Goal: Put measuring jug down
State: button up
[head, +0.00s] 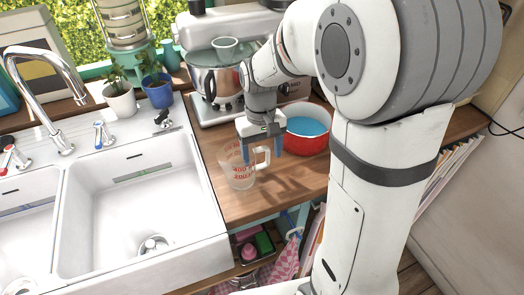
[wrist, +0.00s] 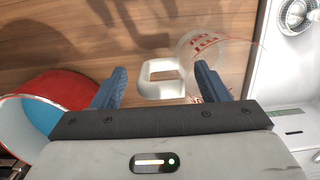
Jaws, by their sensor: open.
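The measuring jug (head: 238,168) is clear with red markings and a pale handle. It stands upright on the wooden counter (head: 290,185), just right of the sink. My gripper (head: 262,152) is above the counter at the jug's handle side, with its blue fingers pointing down. In the wrist view my gripper (wrist: 160,88) is open, and the pale handle (wrist: 160,78) shows between and beyond the fingertips. The right finger overlaps part of the jug (wrist: 210,60) in that view. I cannot tell whether a finger touches the jug.
A red pot with a blue inside (head: 305,130) stands close behind and right of my gripper. A white double sink (head: 130,200) lies to the left. A steel pot (head: 215,80) and potted plants (head: 118,98) are behind. The counter's front edge is near the jug.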

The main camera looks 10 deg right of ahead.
jog(key=r, duration=0.5)
jog(key=w+r, duration=0.1)
jog(key=r, duration=0.1)
jog(key=shift+r, duration=0.4)
grip_shut()
dwell(0.6)
dwell(0.5)
jog(key=shift+r, duration=0.1)
notch_tip(320, 180, up, 12)
jog(key=w+p, duration=0.1)
jog(key=p, duration=0.8)
jog(key=shift+f+p, duration=0.2)
jog(key=shift+p, duration=0.1)
dwell(0.3)
jog(key=shift+w, duration=0.1)
